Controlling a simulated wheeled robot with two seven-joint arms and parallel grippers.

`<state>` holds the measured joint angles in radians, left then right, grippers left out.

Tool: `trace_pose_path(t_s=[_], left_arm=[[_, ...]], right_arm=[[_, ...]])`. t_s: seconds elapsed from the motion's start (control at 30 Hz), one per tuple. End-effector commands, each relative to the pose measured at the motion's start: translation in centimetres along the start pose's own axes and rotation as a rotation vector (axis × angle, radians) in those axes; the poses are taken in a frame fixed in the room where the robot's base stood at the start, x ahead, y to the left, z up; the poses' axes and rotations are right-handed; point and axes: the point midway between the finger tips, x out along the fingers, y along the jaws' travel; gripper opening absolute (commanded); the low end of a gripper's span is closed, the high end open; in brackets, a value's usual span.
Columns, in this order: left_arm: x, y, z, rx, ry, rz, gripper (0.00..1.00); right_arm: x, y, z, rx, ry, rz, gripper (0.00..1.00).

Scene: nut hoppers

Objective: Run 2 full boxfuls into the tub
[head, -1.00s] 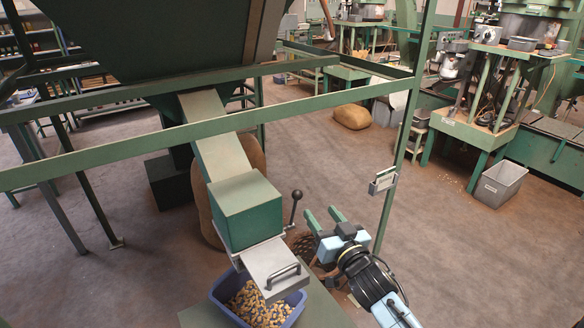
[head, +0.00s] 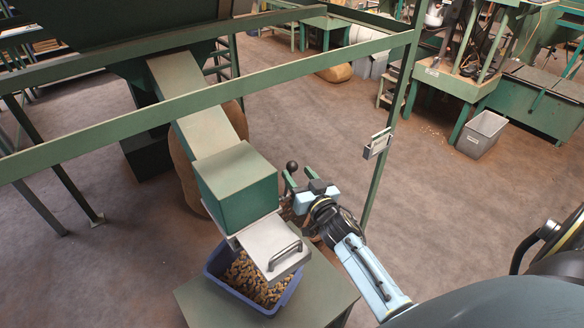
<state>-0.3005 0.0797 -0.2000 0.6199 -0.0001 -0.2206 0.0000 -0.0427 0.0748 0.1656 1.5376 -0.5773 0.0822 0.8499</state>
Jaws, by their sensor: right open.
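The green metering box (head: 236,184) sits at the lower end of the sloping chute (head: 196,110). A flat metal slide plate with a bar handle (head: 284,256) juts out below it. The blue tub (head: 217,278) stands under the plate with many nuts (head: 262,279) in it; the plate hides part of its inside. A lever with a dark ball knob (head: 292,166) rises at the box's right side. My right gripper (head: 298,181) is open, with its fingers close by the lever just below the knob. I cannot tell whether they touch it. My left gripper is out of view.
A green rail (head: 200,103) crosses in front of the chute and meets a post (head: 388,150) carrying a small card holder (head: 377,143). The tub rests on a green stand (head: 325,280). A sack (head: 185,170) stands behind the box. A grey bin (head: 482,134) stands far right.

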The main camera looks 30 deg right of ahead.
Motion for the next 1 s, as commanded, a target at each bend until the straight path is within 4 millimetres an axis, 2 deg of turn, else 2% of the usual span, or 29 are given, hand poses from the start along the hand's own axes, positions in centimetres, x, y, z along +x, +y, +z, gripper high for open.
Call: trace_pose_path(t_s=[0.1, 0.3, 0.67, 0.77, 1.0], left_arm=[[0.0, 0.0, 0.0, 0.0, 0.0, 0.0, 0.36], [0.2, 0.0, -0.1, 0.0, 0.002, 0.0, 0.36], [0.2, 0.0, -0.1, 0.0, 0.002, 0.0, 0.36], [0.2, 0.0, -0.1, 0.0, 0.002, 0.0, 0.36], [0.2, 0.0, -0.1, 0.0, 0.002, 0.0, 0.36]], right_arm=[[2.1, 0.0, 0.0, -0.001, -0.001, 0.001, 0.51], [4.1, 0.1, 0.0, 0.0, -0.001, 0.001, 0.51], [4.6, 0.1, 0.0, 0.0, -0.002, 0.001, 0.51], [4.6, 0.1, 0.0, 0.0, -0.002, 0.001, 0.41], [4.6, 0.1, 0.0, -0.001, -0.002, 0.002, 0.09]])
